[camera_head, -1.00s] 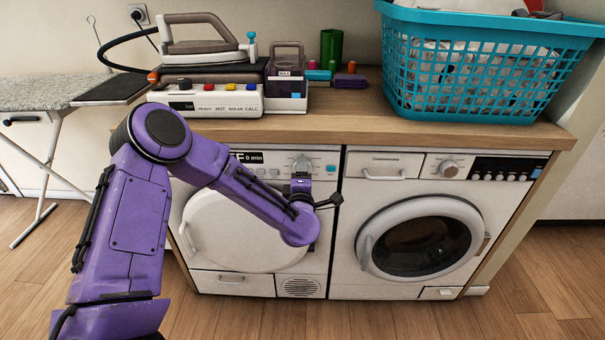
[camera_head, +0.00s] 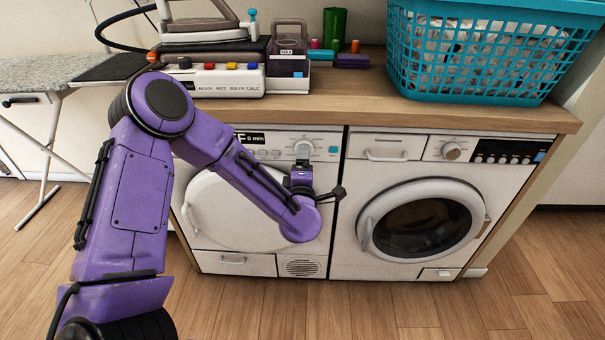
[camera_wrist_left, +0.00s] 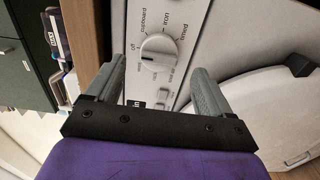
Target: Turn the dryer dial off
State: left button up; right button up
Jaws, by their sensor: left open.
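The dryer (camera_head: 215,210) is the left white machine, with a closed round white door. Its round dial (camera_head: 304,149) is on the upper right of the panel. The left wrist view shows the dial (camera_wrist_left: 158,52) up close, with the words off, cupboard, iron and timed around it. I cannot clearly tell its setting. My left gripper (camera_head: 302,170) is just below the dial in the head view. In the wrist view the left gripper (camera_wrist_left: 152,78) is open and empty, its two grey fingers apart with the dial between and beyond their tips. My right gripper is not in view.
A washing machine (camera_head: 420,225) with a dark window stands to the right. The wooden countertop (camera_head: 345,108) above holds an iron (camera_head: 200,27), a control box (camera_head: 215,82) and a teal laundry basket (camera_head: 475,55). An ironing board (camera_head: 40,72) stands at left. The floor in front is clear.

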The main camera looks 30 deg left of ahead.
pick_arm(q)
jog(key=v, duration=0.6)
jog(key=shift+s, duration=0.2)
jog(key=s+d+f+m+g+h+p, duration=0.2)
jog(key=s+f+m+g+h+p, duration=0.1)
jog(key=s+f+m, duration=0.4)
jog(key=s+d+f+m+g+h+p, duration=0.2)
jog(key=s+f+m+g+h, duration=0.15)
jog(key=f+m, duration=0.45)
jog(key=s+a+f+m+g+p, duration=0.1)
jog(key=s+f+g+p, duration=0.1)
jog(key=s, duration=0.7)
jog(key=s+a+f+m+g+p, duration=0.1)
jog(key=s+f+g+p, duration=0.2)
jog(key=s, duration=0.7)
jog(key=shift+a+f+m, duration=0.25)
jog(key=shift+a+m, duration=0.1)
jog(key=shift+m, duration=0.05)
jog(key=shift+s+g, duration=0.1)
jog(key=shift+g, duration=0.15)
